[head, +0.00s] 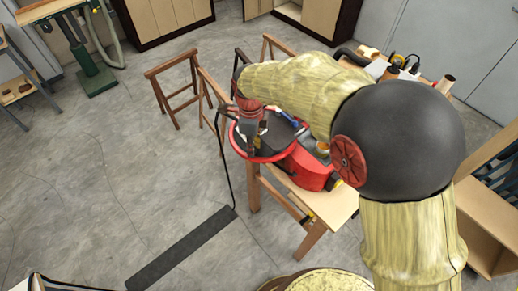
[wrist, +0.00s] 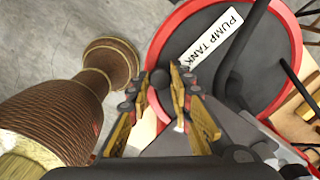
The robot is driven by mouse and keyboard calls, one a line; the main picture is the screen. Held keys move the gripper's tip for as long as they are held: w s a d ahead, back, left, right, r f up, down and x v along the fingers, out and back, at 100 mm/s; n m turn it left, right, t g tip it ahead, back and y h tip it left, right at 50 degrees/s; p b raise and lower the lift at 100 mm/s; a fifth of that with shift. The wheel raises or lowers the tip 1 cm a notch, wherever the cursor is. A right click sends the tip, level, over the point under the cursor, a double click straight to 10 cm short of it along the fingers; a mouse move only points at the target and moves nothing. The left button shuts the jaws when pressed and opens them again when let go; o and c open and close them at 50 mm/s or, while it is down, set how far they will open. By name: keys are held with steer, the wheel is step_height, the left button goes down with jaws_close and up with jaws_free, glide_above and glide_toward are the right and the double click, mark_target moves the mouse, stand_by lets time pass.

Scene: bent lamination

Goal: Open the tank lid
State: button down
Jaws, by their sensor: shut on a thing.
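The tank (head: 310,172) is a red body standing on a wooden table. Its round lid (head: 270,150) has a dark top and a red rim, and in the head view it reaches out left of the body. In the wrist view the lid (wrist: 255,90) carries a white label reading PUMP TANK and a dark bar. A small black ball-shaped knob (wrist: 160,78) sits near the lid's edge. My gripper (wrist: 162,90) has its two fingers on either side of the knob and is shut on it. In the head view my gripper (head: 250,128) is at the lid's left part, partly hidden by my arm.
The wooden table (head: 334,199) holds tools and cans at its back right. A dark strip (head: 180,249) lies on the floor. A shelf unit (head: 490,215) is at the right. The floor at left is mostly clear.

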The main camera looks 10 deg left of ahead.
steer(key=shift+w+a, duration=0.15)
steer(key=shift+a, duration=0.05)
stand_by(0.3)
steer(key=c, duration=1.6)
jaws_free()
step_height(320, 180, up, 12)
